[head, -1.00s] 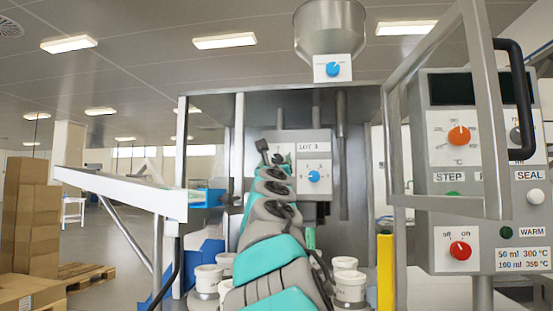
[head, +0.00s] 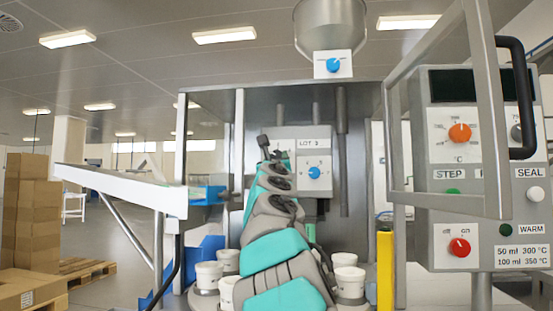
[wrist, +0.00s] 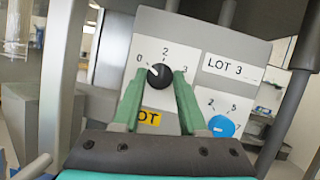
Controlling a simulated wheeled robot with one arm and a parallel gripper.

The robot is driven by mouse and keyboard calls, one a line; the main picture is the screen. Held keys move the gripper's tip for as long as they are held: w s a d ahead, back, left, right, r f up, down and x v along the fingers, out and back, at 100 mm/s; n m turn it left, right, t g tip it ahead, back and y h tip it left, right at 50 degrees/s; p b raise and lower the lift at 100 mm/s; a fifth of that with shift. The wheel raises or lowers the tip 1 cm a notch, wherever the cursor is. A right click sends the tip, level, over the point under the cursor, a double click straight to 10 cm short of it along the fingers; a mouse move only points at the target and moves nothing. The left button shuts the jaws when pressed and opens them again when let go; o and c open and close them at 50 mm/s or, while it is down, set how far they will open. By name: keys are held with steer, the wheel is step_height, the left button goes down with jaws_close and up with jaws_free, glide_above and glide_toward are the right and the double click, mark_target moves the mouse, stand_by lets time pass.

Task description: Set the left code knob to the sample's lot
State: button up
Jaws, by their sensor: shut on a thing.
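The left code knob (wrist: 158,76) is black and round, on a grey panel, with a white pointer mark toward its upper left, on the side of the 0. The figures 0, 2 and 3 show around it. My gripper (wrist: 158,84) has its green fingers on either side of the knob and is shut on it. A white plate (wrist: 232,68) reading LOT 3 is to the right, also visible in the head view (head: 314,143). A yellow label (wrist: 149,117) below the knob is partly hidden by the left finger. In the head view, my arm hides the knob.
A blue knob (wrist: 221,126) sits right of the black one. White cups (head: 348,281) stand below. A control box (head: 482,170) with a frame in front is at the right. A yellow post (head: 385,272) and a white chute (head: 125,190) flank the machine.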

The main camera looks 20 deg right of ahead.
jaws_close()
steer(key=shift+m, duration=0.3)
steer(key=m+g+h, duration=0.1)
steer(key=m+h, duration=0.1)
steer(key=m, duration=0.2)
steer(key=shift+w+a+b, duration=0.1)
steer(key=shift+b, duration=0.2)
steer(key=m+g+h, duration=0.1)
steer(key=m, duration=0.1)
steer(key=m+g+h+p, duration=0.1)
steer(key=m, duration=0.2)
steer(key=shift+a+r, duration=0.15)
steer(key=m+g+h+p, duration=0.1)
steer(key=m+g, duration=0.1)
steer(key=m, duration=0.2)
steer(key=shift+w+a+m, duration=0.1)
steer(key=shift+w+m, duration=0.05)
steer(key=shift+m, duration=0.25)
steer(key=shift+m+g+h, duration=0.3)
steer(key=shift+m+h, duration=0.1)
steer(key=shift+m+g, duration=0.4)
steer(key=shift+m, duration=0.4)
